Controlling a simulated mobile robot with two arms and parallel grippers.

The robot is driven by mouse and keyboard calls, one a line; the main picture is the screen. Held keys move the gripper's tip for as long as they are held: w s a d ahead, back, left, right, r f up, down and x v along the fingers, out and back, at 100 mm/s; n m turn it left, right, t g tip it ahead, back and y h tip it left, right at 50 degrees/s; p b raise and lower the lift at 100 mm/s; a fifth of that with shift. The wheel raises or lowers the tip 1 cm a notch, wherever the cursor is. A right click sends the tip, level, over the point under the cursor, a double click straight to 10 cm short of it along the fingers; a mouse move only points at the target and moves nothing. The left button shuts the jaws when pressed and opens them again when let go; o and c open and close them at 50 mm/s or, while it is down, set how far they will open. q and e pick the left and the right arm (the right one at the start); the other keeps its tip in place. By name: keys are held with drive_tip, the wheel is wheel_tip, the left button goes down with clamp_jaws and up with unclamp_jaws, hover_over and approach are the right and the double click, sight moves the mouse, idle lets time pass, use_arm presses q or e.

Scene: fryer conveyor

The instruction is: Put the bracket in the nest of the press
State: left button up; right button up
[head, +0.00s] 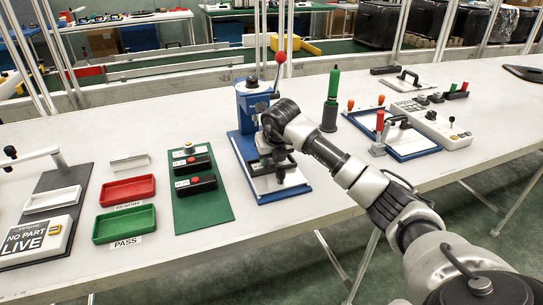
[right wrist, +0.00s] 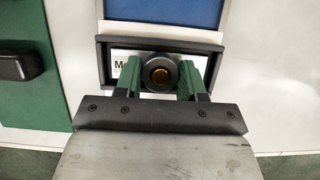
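The press (head: 252,100) is blue, with a red-knobbed lever, and stands on a blue base plate (head: 296,194). My right arm reaches across it, and my right gripper (head: 280,174) is low over the front of the base. In the right wrist view its two green-padded fingers (right wrist: 160,80) are apart, either side of a dark round part (right wrist: 160,73) with a brass centre. I cannot tell whether they touch it. I cannot make out the bracket or the nest for certain; the gripper hides part of the base. My left gripper is not in view.
Left of the press lie a green board (head: 203,210) with two black units, a red tray (head: 105,191) and a green PASS tray (head: 104,229). A small pale piece (head: 129,162) lies behind the red tray. A green post (head: 331,100) and a blue-framed board (head: 412,150) stand right.

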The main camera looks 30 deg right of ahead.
drive_tip(key=o, duration=0.4)
drive_tip(key=shift+r, duration=0.3)
drive_tip(key=v, duration=1.1)
drive_tip(key=shift+s+r, duration=0.3)
drive_tip(key=shift+a+f, duration=0.1)
